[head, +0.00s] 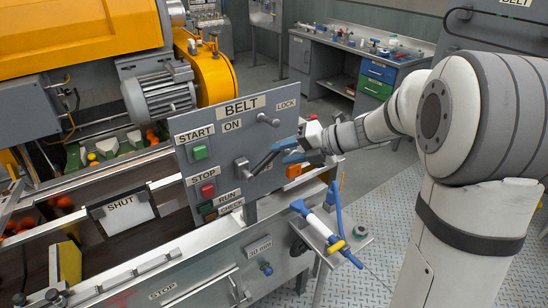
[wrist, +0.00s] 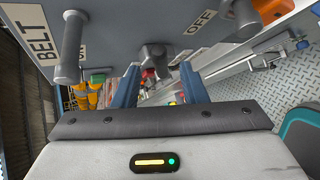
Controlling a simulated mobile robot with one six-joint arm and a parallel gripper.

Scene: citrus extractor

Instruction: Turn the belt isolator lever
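The belt isolator lever (head: 262,161) is a dark grey handle on a grey hub, low on the grey BELT panel (head: 220,146). It slants up to the right in the head view, toward my gripper. My gripper (head: 286,150) has blue fingers and is at the handle's outer end, in front of the panel. In the wrist view the fingers stand apart, and the grey lever (wrist: 155,58) shows beyond and between them. The gripper is open; I cannot tell whether a finger touches the handle. ON is labelled above the lever, and OFF shows in the wrist view.
A grey peg (head: 268,119) sticks out near the LOCK label; it also shows in the wrist view (wrist: 70,48). Green START (head: 200,152) and red STOP (head: 207,190) buttons are on the panel's left. A small stand (head: 325,228) with blue-handled tools is below my gripper.

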